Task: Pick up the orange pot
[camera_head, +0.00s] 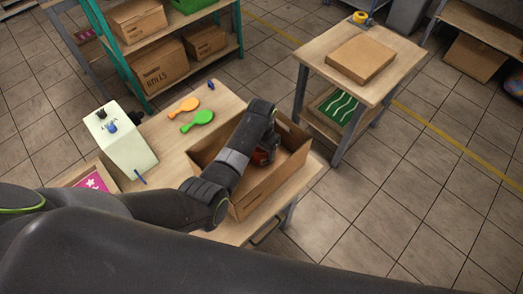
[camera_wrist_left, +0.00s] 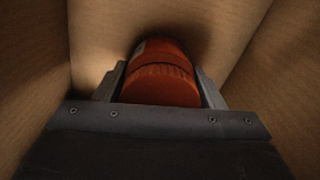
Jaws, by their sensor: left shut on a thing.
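The orange pot (camera_wrist_left: 160,84) is a round orange container with a ridged lid, seen close up in the left wrist view. In the head view it shows as a small red-orange patch (camera_head: 262,156) inside the open cardboard box (camera_head: 286,176), partly hidden by my arm. My left gripper (camera_wrist_left: 162,90) reaches down into the box. Its two fingers are shut on the pot, one on each side. I cannot tell whether the pot touches the box floor. My right gripper is not in view.
The box stands on a wooden table (camera_head: 226,103) with an orange paddle (camera_head: 185,106), a green paddle (camera_head: 198,121) and a pale machine (camera_head: 122,140). A second table (camera_head: 384,48) holds a flat cardboard box (camera_head: 360,59). Green-framed shelves stand behind. Tiled floor lies open at right.

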